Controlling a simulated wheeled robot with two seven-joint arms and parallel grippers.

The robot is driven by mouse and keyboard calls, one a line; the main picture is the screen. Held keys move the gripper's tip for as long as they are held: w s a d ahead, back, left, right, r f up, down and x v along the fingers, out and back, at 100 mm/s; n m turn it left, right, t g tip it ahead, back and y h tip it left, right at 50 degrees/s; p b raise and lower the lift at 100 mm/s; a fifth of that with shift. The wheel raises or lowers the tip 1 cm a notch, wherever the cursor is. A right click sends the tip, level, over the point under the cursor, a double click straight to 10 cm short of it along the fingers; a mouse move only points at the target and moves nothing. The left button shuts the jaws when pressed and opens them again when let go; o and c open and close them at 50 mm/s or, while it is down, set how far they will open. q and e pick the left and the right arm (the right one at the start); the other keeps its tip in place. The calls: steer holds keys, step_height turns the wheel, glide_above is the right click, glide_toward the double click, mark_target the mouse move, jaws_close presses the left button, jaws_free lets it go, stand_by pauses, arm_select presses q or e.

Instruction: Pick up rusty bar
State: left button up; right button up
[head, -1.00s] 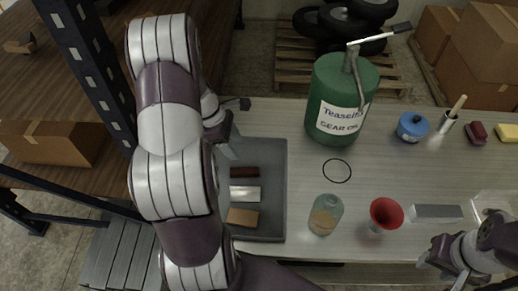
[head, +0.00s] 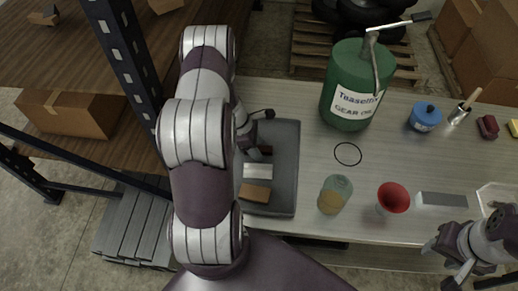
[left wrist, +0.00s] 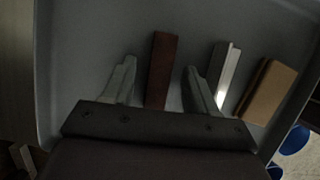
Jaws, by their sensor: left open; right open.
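The rusty bar (left wrist: 162,70) is a dark reddish-brown bar lying in a grey tray (head: 285,165). In the left wrist view my left gripper (left wrist: 158,85) is open, with one finger on each side of the bar and gaps between. In the head view the left gripper (head: 255,150) is over the tray's left part and mostly covers the bar. A silver bar (left wrist: 226,75) and a tan bar (left wrist: 268,90) lie to the right of the rusty bar in the left wrist view. My right gripper (head: 452,265) is open and empty at the lower right.
A glass jar (head: 335,194), a red funnel (head: 393,197) and a grey block (head: 442,199) stand to the right. A dark shelf post (head: 125,60) rises left of my arm.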

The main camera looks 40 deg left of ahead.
arm_select(q)
steer(key=shift+a+f, duration=0.1)
steer(key=shift+c, duration=0.9)
jaws_close()
